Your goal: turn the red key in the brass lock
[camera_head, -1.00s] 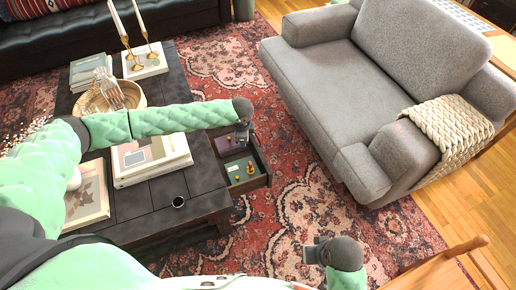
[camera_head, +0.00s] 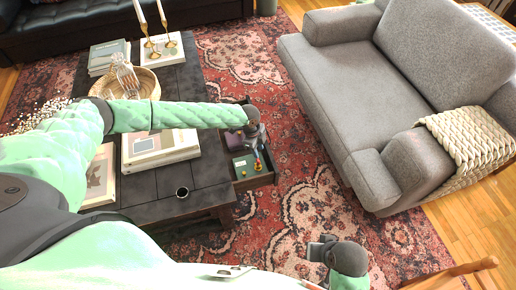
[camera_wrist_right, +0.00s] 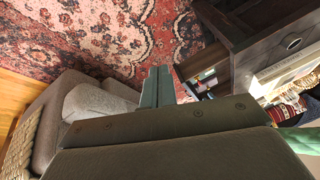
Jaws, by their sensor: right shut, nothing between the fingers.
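The open drawer (camera_head: 262,180) of the dark coffee table holds a green box (camera_head: 243,166) and small red and yellow pieces (camera_head: 257,166). These pieces are too small to tell key from lock surely. My left gripper (camera_head: 259,145) points down over the drawer, just above or at these pieces. Its fingers are small and partly covered by the wrist, so I cannot tell whether they hold anything. My right gripper (camera_head: 318,251) is shut and empty above the rug; its fingers meet in the right wrist view (camera_wrist_right: 157,88).
A purple box (camera_head: 238,142) lies at the back of the drawer. The rug (camera_head: 310,200) between is clear.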

